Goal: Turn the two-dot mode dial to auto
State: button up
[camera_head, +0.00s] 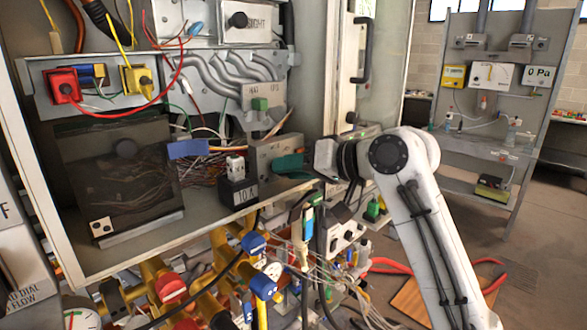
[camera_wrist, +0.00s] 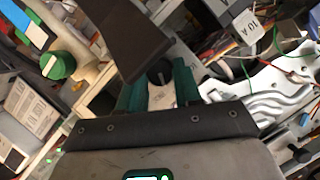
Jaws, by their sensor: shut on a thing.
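My gripper (camera_head: 289,164) reaches in from the right at the small grey box (camera_head: 268,152) on the cabinet's shelf edge. One teal finger shows there; the other is hidden. In the wrist view my gripper (camera_wrist: 160,80) has its teal fingers on both sides of a dark knob (camera_wrist: 159,71) and is shut on it. The knob's pointer and any setting marks cannot be read. Which dial the tag belongs to cannot be told.
A black block labelled 10 A (camera_head: 238,190) stands just left of my gripper. Loose wires and a blue connector (camera_head: 188,149) lie behind it. Yellow pipes and valves (camera_head: 205,300) crowd below the cabinet. A dark brown block (camera_wrist: 135,40) is close beside the fingers.

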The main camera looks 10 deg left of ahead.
jog(key=n+t+h, duration=0.1)
jog(key=n, duration=0.2)
jog(key=shift+s+t+h, duration=0.1)
jog(key=shift+t+h, duration=0.2)
jog(key=shift+h, duration=0.1)
dwell(0.5)
jog(key=o, duration=0.8)
jog(key=shift+c, duration=0.2)
jog(key=shift+r, duration=0.1)
jog(key=b+v, duration=0.2)
jog(key=v, duration=0.8)
jog(key=shift+s+d, duration=0.2)
jog(key=shift+d, duration=0.1)
